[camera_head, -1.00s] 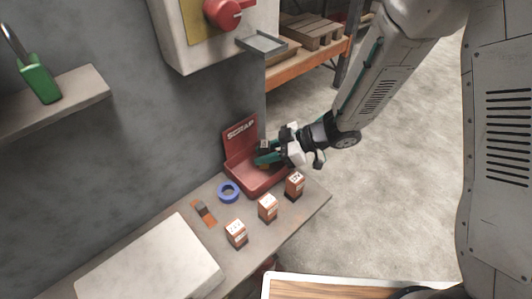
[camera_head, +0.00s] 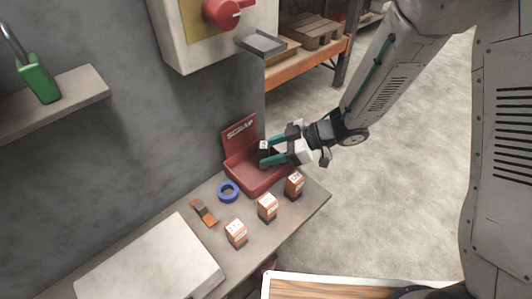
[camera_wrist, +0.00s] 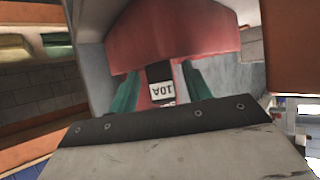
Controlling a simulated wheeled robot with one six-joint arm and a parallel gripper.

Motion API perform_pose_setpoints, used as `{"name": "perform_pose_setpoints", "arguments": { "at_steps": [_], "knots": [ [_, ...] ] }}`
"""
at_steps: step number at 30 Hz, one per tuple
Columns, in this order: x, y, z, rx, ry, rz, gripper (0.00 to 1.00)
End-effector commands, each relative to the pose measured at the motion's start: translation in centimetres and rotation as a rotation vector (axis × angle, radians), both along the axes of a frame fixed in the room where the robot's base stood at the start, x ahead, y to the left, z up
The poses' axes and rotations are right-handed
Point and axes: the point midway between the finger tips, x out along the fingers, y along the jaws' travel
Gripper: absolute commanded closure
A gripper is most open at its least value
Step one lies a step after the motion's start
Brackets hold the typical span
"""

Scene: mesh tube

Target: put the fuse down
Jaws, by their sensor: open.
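The fuse with a white "10A" label and dark body shows between my two teal fingers in the wrist view (camera_wrist: 161,88). In the head view the fuse (camera_head: 263,146) is a small white and dark piece by the fingertips, in front of the red scrap bin's back panel. My gripper (camera_head: 268,152) is open at the red scrap bin (camera_head: 258,184), its fingers pointing left over the bin. I cannot tell whether the fuse touches a finger or what it rests on.
Several orange-and-white boxed fuses, such as the one by the bin (camera_head: 294,186), stand along the bench. A blue tape roll (camera_head: 228,192) and an orange-brown piece (camera_head: 204,212) lie nearby. A red-handled switch box (camera_head: 215,40) hangs above. The bench's right edge is close.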

Motion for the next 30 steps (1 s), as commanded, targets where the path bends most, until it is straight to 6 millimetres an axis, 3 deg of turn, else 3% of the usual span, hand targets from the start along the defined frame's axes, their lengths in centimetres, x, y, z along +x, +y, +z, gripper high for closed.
{"name": "perform_pose_setpoints", "arguments": {
  "at_steps": [6,12,18,24,27,30],
  "knots": [
    [0.4,-4.4,2.4,0.0,-0.002,-0.006,0.51],
    [0.5,-7.5,4.1,0.001,-0.001,-0.005,0.51],
    [0.5,-8.8,4.8,0.0,0.002,-0.001,0.51],
    [0.6,-9.0,4.9,-0.002,-0.002,-0.004,0.51],
    [1.8,-9.3,5.5,-0.032,-0.048,-0.059,0.51],
    [5.0,-10.9,7.3,-0.115,-0.158,-0.216,0.51]
  ]
}}
